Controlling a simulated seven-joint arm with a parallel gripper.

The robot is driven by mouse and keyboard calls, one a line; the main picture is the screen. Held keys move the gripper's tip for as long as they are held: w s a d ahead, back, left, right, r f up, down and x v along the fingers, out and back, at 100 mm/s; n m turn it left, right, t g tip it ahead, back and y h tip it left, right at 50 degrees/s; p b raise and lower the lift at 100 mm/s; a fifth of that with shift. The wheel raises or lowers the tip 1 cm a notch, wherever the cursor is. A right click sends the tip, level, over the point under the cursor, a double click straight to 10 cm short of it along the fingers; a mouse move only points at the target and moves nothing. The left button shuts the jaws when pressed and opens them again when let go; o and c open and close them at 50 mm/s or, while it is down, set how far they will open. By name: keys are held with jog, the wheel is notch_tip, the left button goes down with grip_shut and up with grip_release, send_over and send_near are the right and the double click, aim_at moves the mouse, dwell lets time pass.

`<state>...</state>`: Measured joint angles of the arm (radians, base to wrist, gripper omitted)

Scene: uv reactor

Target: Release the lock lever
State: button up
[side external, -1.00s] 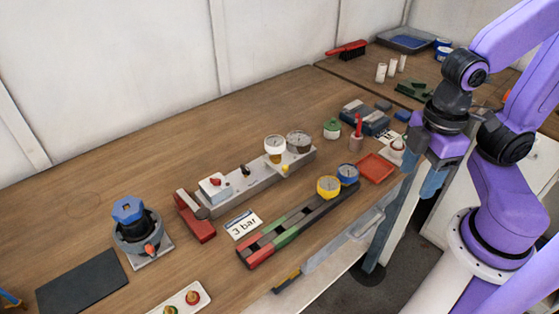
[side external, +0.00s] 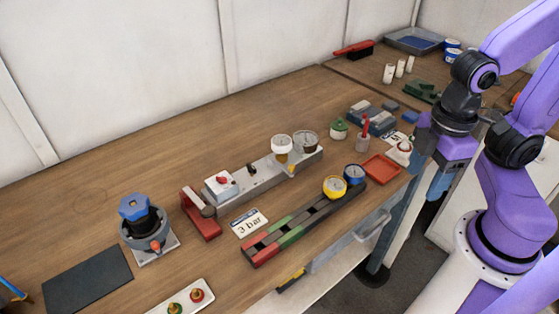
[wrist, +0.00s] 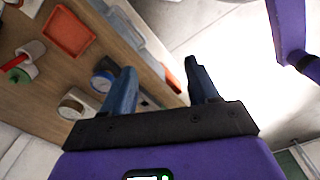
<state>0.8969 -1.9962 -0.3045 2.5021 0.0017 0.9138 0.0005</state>
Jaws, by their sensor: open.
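At the left of the side external view stands a round dark device with a blue knob (side external: 134,206) on a pale base plate, with an orange-red part (side external: 155,246) low on its front. A red bracket with a pale bar (side external: 201,214) stands at the left end of a grey block. I cannot tell for sure which of these is the lock lever. My gripper (side external: 428,168) is at the right, by the table's front edge, far from both. In the wrist view, its two blue fingers (wrist: 160,66) are apart with nothing between them.
The grey block (side external: 240,197) carries a red switch and gauges. A striped rail (side external: 290,236) with two gauges lies in front, beside a "3 bar" card (side external: 249,223). A red tray (side external: 381,168) lies near my gripper. The wood behind the block is clear.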

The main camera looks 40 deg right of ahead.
jog(key=shift+w+a, duration=0.1)
jog(key=c, duration=0.4)
jog(key=shift+o, duration=0.2)
notch_tip(320, 180, up, 11)
jog(key=n, duration=1)
send_over(292, 165)
notch_tip(292, 165, down, 17)
jog(key=shift+f, duration=0.2)
grip_shut()
